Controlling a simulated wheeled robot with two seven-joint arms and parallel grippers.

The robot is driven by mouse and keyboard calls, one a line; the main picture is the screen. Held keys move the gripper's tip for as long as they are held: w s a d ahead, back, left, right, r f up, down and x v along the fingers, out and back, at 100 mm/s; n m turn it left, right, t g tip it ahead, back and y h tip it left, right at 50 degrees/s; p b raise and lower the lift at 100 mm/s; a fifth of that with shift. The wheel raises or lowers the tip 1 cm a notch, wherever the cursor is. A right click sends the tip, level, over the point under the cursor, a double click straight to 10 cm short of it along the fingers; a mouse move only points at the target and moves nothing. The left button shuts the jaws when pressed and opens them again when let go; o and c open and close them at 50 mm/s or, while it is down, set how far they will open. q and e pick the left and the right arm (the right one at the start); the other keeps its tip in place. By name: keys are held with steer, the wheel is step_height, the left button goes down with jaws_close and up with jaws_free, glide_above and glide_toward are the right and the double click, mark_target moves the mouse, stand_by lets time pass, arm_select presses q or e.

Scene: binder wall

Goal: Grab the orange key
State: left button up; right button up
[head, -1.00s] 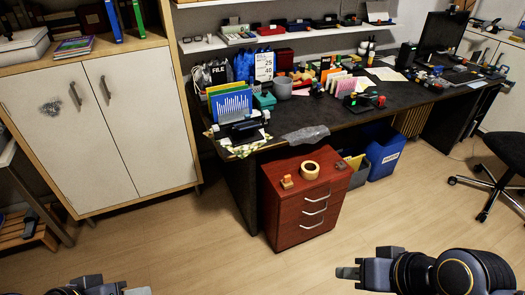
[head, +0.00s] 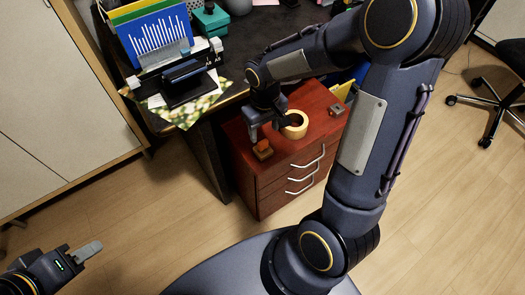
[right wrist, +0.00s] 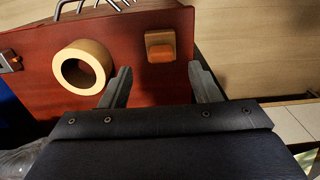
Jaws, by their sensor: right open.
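The orange key (head: 263,145) is a small orange piece on a brown block, lying on top of the red drawer cabinet near its left front corner. In the right wrist view the orange key (right wrist: 161,52) lies just beyond and between the fingertips, with no contact visible. My right gripper (head: 268,131) is open and empty above the cabinet top, reaching down close to the key. Its two fingers also show spread apart in the right wrist view (right wrist: 158,74). My left gripper (head: 80,250) is at the lower left, over the floor, away from the cabinet; its opening is unclear.
A roll of tan tape (head: 294,126) stands on the red cabinet (head: 290,158) right beside my right gripper. A small grey-brown object (head: 336,109) lies further right on it. The dark desk (head: 205,150) edge is behind and left. The floor in front is clear.

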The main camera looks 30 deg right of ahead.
mark_target(263, 142)
steer(key=shift+f, duration=0.65)
steer(key=f, duration=0.2)
steer(key=f+b, duration=0.1)
steer(key=f, duration=0.1)
steer(key=f+b, duration=0.1)
steer(key=f, duration=0.1)
steer(key=shift+w+f, duration=0.15)
steer(key=shift+w, duration=0.15)
steer(key=shift+a, duration=0.1)
steer(key=c, duration=1)
steer(key=shift+c, duration=0.2)
